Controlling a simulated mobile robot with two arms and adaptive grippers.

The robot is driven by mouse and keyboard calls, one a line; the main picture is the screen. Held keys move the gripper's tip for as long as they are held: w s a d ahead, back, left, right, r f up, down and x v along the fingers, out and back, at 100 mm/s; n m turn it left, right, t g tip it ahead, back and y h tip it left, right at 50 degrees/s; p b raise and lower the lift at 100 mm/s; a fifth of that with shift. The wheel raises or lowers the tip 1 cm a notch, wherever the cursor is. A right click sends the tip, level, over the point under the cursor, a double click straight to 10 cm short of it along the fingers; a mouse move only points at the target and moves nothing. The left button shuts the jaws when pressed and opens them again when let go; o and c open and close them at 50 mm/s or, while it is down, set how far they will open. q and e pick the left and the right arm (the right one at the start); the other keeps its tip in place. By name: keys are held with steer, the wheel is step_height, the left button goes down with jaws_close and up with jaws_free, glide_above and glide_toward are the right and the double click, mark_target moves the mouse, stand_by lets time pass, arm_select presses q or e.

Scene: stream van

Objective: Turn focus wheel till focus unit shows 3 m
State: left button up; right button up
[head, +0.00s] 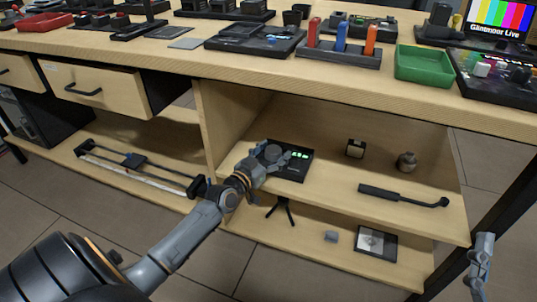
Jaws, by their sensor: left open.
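The focus unit (295,173) is a flat black box on the upper shelf below the worktop. Its small display (299,155) glows green, but the digits are too small to read. A dark round knob, likely the focus wheel (272,152), shows at its left side. My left gripper (279,161) is open and reaches over the left part of the unit, at the wheel. It hides part of the unit, and I cannot tell whether its fingers touch the wheel. My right gripper (481,262) shows at the lower right edge, away from the shelf; its jaws are unclear.
A dark handle-like rod (403,196), a small box (355,149) and a round brown item (406,161) lie right of the unit. A slider rail (140,167) lies on the left shelf. The worktop (345,82) overhangs the unit; a drawer (98,89) stands at left.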

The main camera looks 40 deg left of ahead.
arm_select(q)
steer(key=s, duration=1.2)
steer(key=shift+a, duration=0.15)
